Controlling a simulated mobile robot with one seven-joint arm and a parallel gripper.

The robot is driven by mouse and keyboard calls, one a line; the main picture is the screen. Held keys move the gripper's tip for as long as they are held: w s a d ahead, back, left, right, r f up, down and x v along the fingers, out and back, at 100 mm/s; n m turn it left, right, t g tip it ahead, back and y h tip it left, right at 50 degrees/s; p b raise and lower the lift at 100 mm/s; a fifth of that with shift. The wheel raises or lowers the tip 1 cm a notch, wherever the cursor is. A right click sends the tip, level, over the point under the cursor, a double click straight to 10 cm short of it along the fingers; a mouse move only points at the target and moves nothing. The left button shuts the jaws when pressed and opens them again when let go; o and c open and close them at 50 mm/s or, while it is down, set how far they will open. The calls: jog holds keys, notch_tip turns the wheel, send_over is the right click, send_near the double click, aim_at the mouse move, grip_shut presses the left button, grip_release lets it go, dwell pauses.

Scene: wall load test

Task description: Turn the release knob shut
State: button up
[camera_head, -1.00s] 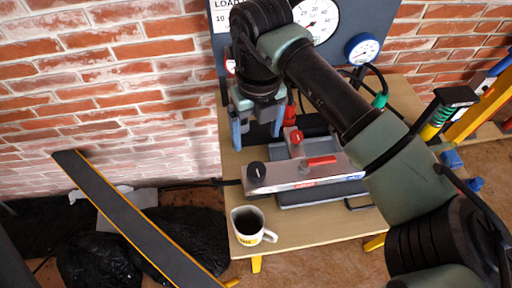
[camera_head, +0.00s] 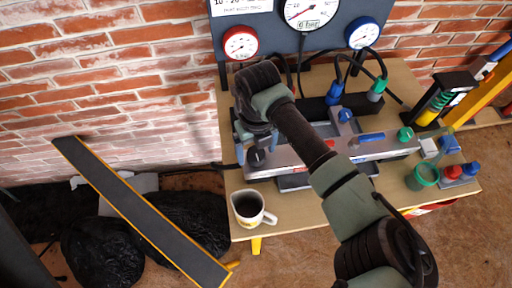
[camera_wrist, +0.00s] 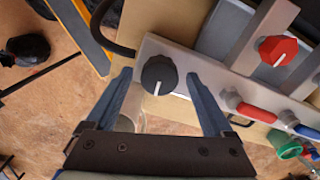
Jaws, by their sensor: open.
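A round black knob (camera_wrist: 159,75) with a white pointer line sits at the left end of a grey metal panel (camera_wrist: 190,62). I take it for the release knob; no label is readable. The pointer line points down in the wrist view. My gripper (camera_wrist: 159,72) is open, with one blue finger on each side of the knob and gaps between. In the head view my gripper (camera_head: 256,148) is at the panel's left end, and the knob (camera_head: 256,158) shows partly behind it. A red knob (camera_wrist: 278,50) sits on a bracket to the right.
Red (camera_wrist: 257,112) and blue (camera_wrist: 305,130) handles lie along the panel. A white mug (camera_head: 250,208) stands in front on the wooden table (camera_head: 300,215). Gauges (camera_head: 311,8) and hoses are behind. A green cup (camera_head: 422,177) stands at right.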

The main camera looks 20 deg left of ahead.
aim_at(257, 153)
jog(key=c, duration=1.4)
jog(key=shift+o, duration=0.2)
jog(key=shift+r+m+p, duration=0.15)
jog(key=shift+m+p, duration=0.15)
jog(key=shift+m, duration=0.5)
jog(key=o, duration=1.4)
jog(key=shift+c, duration=0.2)
notch_tip(257, 153, up, 13)
jog(key=shift+b, duration=0.35)
